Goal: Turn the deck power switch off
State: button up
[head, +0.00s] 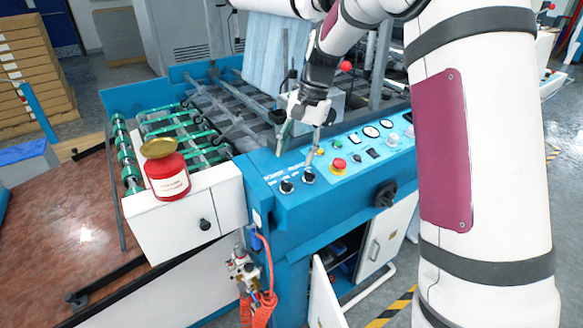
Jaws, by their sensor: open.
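The blue control panel (345,195) runs along the machine's front. Two black rotary knobs sit at its left end, a left knob (286,187) and a right knob (308,178). Their labels are too small to read, so I cannot tell which control is the deck power switch. My gripper (295,159) is open and empty, fingers pointing down, over the panel's left end, just behind the knobs. Its right finger appears close to the right knob; whether they touch I cannot tell.
A red emergency button (339,165) and several smaller controls lie right of the knobs. A red jar (167,175) with a gold lid stands on the white cabinet (185,222). A larger black handle (385,195) projects from the panel's front. Cabinet doors below hang open.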

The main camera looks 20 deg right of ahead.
jog(key=shift+v, duration=1.9)
